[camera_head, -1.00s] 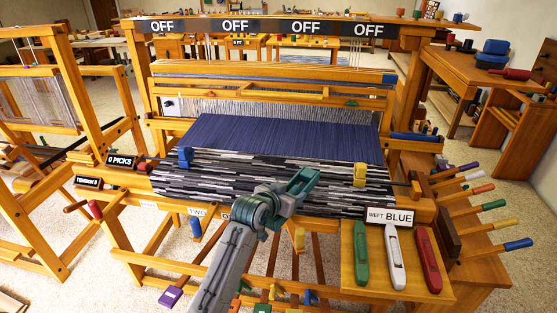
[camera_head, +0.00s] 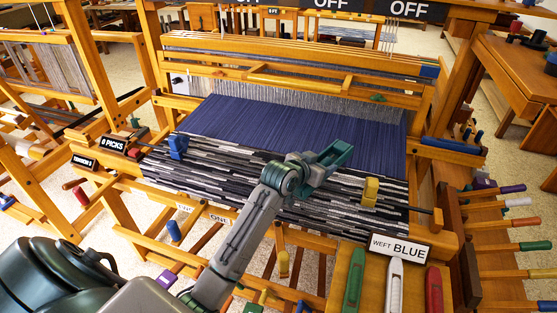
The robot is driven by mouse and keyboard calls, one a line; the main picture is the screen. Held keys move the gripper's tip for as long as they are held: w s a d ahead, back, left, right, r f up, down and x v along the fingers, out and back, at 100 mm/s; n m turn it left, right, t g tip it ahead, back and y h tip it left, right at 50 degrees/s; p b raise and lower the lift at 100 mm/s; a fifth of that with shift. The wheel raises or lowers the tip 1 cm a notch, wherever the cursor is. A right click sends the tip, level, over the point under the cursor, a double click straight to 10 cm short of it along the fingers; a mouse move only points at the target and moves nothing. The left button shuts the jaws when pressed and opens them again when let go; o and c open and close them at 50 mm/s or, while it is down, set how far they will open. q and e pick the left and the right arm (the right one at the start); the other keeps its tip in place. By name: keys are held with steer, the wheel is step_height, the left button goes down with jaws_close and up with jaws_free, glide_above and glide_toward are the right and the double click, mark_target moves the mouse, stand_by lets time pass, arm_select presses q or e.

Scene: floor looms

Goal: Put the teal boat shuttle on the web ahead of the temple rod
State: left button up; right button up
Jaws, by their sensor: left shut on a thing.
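My left gripper (camera_head: 316,172) reaches in over the loom and is shut on a teal piece (camera_head: 338,154), which looks like the teal boat shuttle; the jaws partly hide it. It is above the web, near the border between the grey-and-black striped cloth (camera_head: 250,178) and the dark blue warp (camera_head: 300,130). I cannot tell whether it touches. The temple rod seems to be the dark rod (camera_head: 414,207) across the striped cloth, with a blue block (camera_head: 178,147) at left and a yellow block (camera_head: 370,191) at right. My arm hides its middle. My right gripper is out of view.
A wooden tray at front right holds a green shuttle (camera_head: 354,281), a white shuttle (camera_head: 395,285) and a red shuttle (camera_head: 434,292) beside a "WEFT BLUE" sign (camera_head: 398,248). Coloured handles (camera_head: 525,246) stick out at right. The blue warp is clear.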

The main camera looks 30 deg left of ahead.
arm_select(q)
steer(key=s+a+p, duration=0.1)
steer(key=a, duration=0.3)
steer(key=s+a+p, duration=0.1)
steer(key=a, duration=0.4)
steer(key=s+a+f+p, duration=0.1)
steer(key=a+p, duration=0.1)
steer(key=a, duration=0.2)
steer(key=shift+a, duration=0.35)
step_height(320, 180, down, 3)
steer(key=shift+p, duration=0.6)
steer(key=shift+f, duration=0.4)
steer(key=o, duration=0.7)
steer(key=shift+f, duration=0.1)
steer(key=o, duration=0.4)
